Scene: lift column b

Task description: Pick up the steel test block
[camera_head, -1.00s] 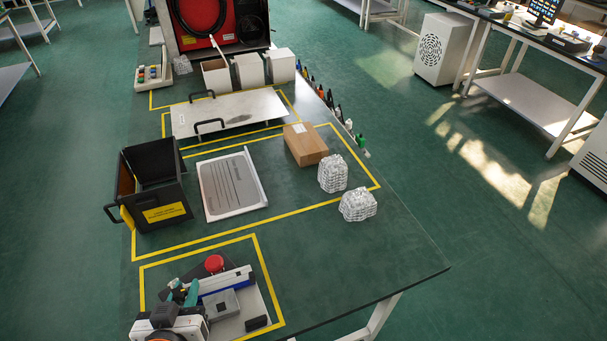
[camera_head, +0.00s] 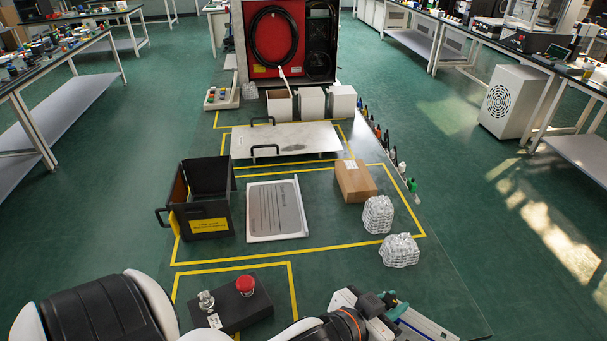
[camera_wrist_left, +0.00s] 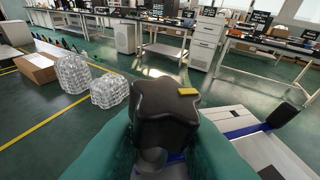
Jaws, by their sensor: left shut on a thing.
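My left gripper (camera_head: 377,304) is over the right side of the workbench, near the bottom of the head view. In the left wrist view its teal fingers (camera_wrist_left: 160,150) are shut on a black star-shaped knob (camera_wrist_left: 165,100) with a yellow mark. A silver bar with a blue stripe (camera_head: 432,328) extends right from the fingers; it also shows in the wrist view (camera_wrist_left: 235,131). I cannot tell how knob and bar join. I cannot make out a separate steel test block; the bench's near part is cut off or behind my arm. My right gripper is not in view.
A black box with a red button (camera_head: 245,285) stands front left. Two clear bubbly bundles (camera_head: 399,250) (camera_head: 378,214) and a cardboard box (camera_head: 355,180) lie beyond the gripper.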

